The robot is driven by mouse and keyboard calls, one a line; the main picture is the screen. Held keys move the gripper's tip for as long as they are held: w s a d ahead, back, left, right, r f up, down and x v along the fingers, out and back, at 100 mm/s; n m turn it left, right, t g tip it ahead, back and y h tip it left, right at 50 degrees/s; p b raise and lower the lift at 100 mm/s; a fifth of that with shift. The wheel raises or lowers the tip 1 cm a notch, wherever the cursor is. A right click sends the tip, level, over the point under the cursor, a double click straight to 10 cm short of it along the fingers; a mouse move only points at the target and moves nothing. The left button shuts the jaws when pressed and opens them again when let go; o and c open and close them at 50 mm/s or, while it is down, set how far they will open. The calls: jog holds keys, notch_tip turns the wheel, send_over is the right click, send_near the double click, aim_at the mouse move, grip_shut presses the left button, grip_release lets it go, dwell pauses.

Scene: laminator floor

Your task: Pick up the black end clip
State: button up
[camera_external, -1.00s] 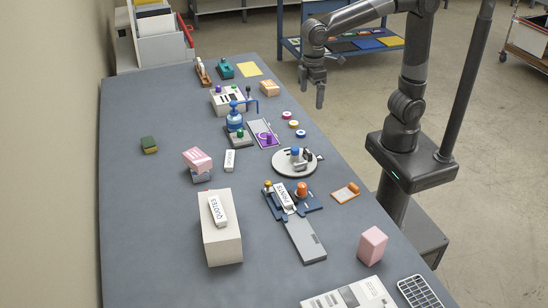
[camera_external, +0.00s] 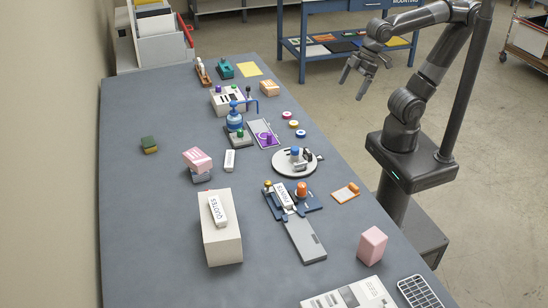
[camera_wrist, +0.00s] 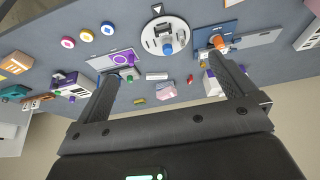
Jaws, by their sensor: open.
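A small dark piece (camera_external: 307,154), which looks like the black end clip, sits on the right part of a round light-grey disc (camera_external: 282,166) beside a blue-topped part. It is too small to make out clearly. The disc also shows in the wrist view (camera_wrist: 149,45) at the top middle, with dark and white parts on it; I cannot tell there which one is the clip. My gripper (camera_external: 352,89) is open and empty. It hangs in the air beyond the table's right edge, well away from the disc. Its two fingers frame the wrist view (camera_wrist: 165,82).
A blue fixture (camera_external: 313,205) with an orange knob and a white labelled block stands in front of the disc. Behind it are a blue hand press (camera_external: 235,120) and several coloured rolls. A white box (camera_external: 221,245) stands front left. The table's left side is mostly clear.

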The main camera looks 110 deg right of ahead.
jog(key=shift+s+f+t, duration=0.2)
jog(key=shift+s+f, duration=0.15)
jog(key=shift+s, duration=0.3)
jog(key=shift+s+f+t, duration=0.2)
jog(key=shift+s+f, duration=0.1)
jog(key=shift+s, duration=0.3)
jog(key=c, duration=0.6)
jog(key=g, duration=0.6)
send_over(308, 151)
notch_tip(308, 151, down, 12)
jog(key=f, duration=0.4)
jog(key=shift+w+d+f, duration=0.1)
jog(key=shift+d+f, duration=0.15)
jog(key=shift+a+f, duration=0.2)
jog(key=shift+f, duration=2.9)
